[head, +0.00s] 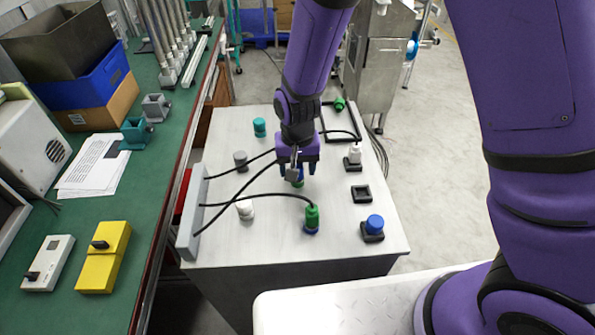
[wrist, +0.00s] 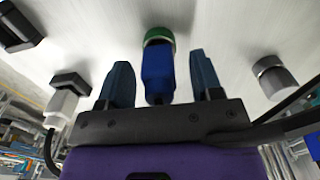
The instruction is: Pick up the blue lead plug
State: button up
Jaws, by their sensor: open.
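The blue lead plug (wrist: 157,75) stands in a green ring-shaped socket (wrist: 159,36) on the light grey bench top. In the wrist view it sits between the two blue fingers of my gripper (wrist: 160,85), with a visible gap on each side. My gripper (head: 297,167) is open and comes down over the plug from above. In the head view the gripper hides most of the plug; a little green shows beneath it (head: 298,183). A black lead runs from the grey panel (head: 191,212) toward the gripper.
A green plug (head: 312,214) on a blue base stands nearer me, with its black lead crossing the bench. A white plug (head: 355,154) stands right. A grey cylinder (head: 240,160), white cap (head: 245,209), blue cap (head: 374,222) and empty black socket (head: 361,194) surround the gripper.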

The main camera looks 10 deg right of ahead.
jog(key=shift+f, duration=0.55)
jog(key=c, duration=1)
